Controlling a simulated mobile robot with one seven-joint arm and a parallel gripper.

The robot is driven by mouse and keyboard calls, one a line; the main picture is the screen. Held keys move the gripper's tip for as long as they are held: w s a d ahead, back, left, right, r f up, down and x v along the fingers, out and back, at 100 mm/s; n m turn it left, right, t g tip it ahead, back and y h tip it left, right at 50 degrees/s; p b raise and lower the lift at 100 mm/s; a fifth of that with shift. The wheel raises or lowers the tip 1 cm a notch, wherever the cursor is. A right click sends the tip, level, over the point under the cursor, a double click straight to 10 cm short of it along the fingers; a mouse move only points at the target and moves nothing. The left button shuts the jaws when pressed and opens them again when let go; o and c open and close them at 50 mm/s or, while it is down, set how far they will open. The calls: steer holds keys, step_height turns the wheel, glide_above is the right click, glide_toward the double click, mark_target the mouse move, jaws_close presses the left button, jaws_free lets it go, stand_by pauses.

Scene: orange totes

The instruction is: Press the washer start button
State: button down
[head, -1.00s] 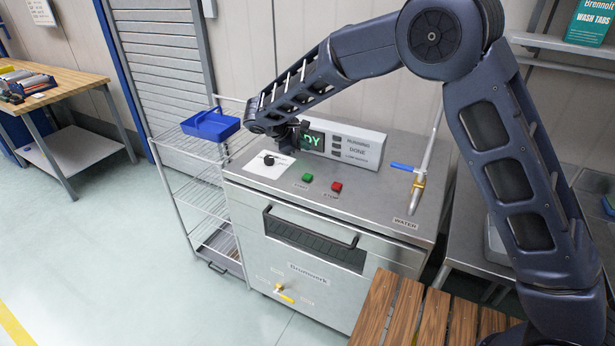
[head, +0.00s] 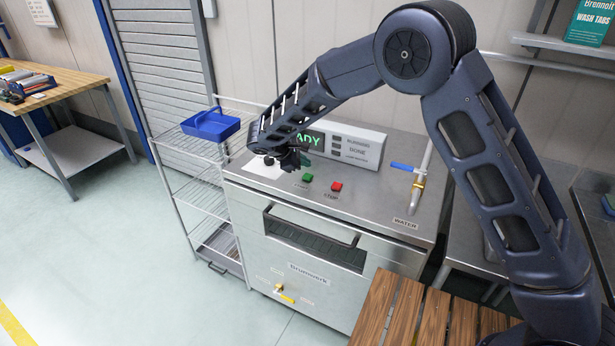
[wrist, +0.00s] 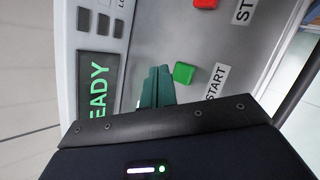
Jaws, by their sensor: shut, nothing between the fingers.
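The green start button (head: 307,178) sits on the steel top of the washer (head: 330,195), left of the red stop button (head: 337,187). The green button (wrist: 184,73) also shows in the wrist view beside its START label (wrist: 217,82). My gripper (head: 300,164) is over the washer top, behind and slightly left of the green button. In the wrist view my gripper's greenish fingers (wrist: 158,85) are shut together and empty, with their tips beside the green button. A small gap shows between them in that view.
The display box (head: 345,145) reading READY stands behind the buttons. A wire rack with a blue tray (head: 211,125) stands at the left. A slatted wooden surface (head: 420,315) lies in front.

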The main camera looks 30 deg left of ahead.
mark_target(305, 177)
steer(key=shift+f, duration=1.1)
steer(key=shift+f, duration=0.2)
stand_by(1.1)
steer(key=shift+f, duration=0.2)
steer(key=shift+f, duration=0.45)
stand_by(0.9)
steer(key=shift+r, duration=0.9)
steer(key=shift+r, duration=0.1)
steer(key=shift+r, duration=2.4)
